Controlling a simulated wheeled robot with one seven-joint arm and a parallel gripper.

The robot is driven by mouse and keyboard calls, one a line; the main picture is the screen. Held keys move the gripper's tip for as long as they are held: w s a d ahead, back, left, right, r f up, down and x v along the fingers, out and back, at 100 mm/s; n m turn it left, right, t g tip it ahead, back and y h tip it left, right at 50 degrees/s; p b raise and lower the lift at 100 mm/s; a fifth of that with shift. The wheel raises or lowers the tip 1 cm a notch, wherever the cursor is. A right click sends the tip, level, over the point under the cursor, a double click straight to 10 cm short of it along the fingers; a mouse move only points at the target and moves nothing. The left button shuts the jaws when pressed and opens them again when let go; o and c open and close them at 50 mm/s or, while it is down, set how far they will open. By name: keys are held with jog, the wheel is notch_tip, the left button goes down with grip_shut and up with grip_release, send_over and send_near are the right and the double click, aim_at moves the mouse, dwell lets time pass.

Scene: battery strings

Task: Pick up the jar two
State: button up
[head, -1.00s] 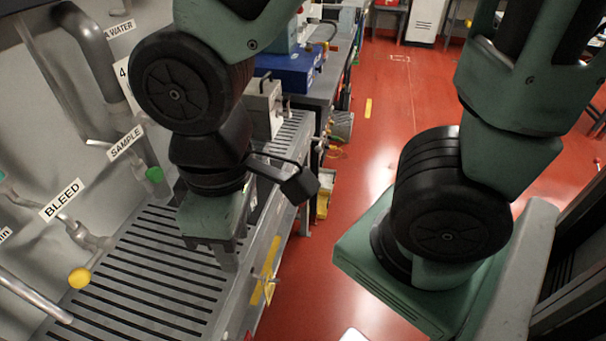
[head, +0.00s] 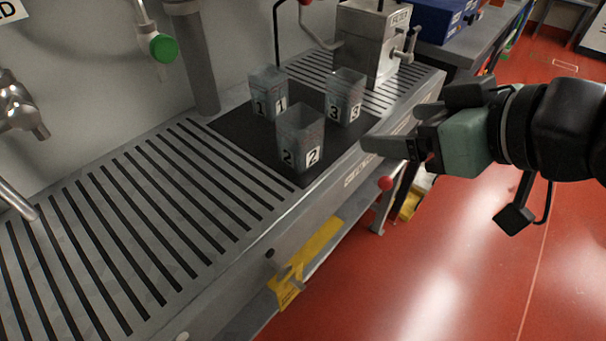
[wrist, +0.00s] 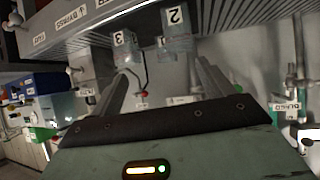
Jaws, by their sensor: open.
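Jar two (head: 300,142) is a clear grey square jar with "2" labels. It stands upright on a black mat (head: 236,138) on the slatted bench, nearest the bench's front edge. It also shows in the wrist view (wrist: 177,48). Jar one (head: 268,96) stands behind it to the left and jar three (head: 345,98) behind it to the right; jar three also shows in the wrist view (wrist: 127,50). My gripper (head: 393,129) is open and empty, to the right of jar two and apart from it, its fingers pointing left toward the jars.
A grey metal box (head: 372,45) with a handle stands behind the jars. A green-ended tap (head: 163,47) hangs at the back left, beside a thick grey pipe (head: 192,60). A red knob (head: 386,184) is at the bench front. The slatted top at left is clear.

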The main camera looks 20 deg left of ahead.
notch_tip(320, 180, down, 2)
jog(key=a+n+y+b, duration=0.1)
jog(key=a+y+b, duration=0.1)
jog(key=p, duration=1)
send_near(310, 128)
jog(key=w+a, duration=0.1)
jog(key=a, duration=0.1)
jog(key=shift+g+y, duration=0.3)
jog(key=shift+g, duration=0.1)
jog(key=x, duration=0.5)
jog(key=f+x, duration=0.1)
jog(key=x, duration=0.1)
jog(key=shift+w+d, duration=0.15)
jog(key=shift+w, duration=0.15)
jog(key=shift+w+p+x, duration=0.2)
jog(key=shift+p+x, duration=0.15)
jog(key=shift+x, duration=1)
jog(key=shift+w+p+x, duration=0.2)
jog(key=shift+p+x, duration=0.1)
jog(key=shift+x, duration=1.1)
jog(key=shift+d+r, duration=0.15)
jog(key=shift+r, duration=0.05)
jog(key=c, duration=1.1)
jog(key=shift+o, duration=0.2)
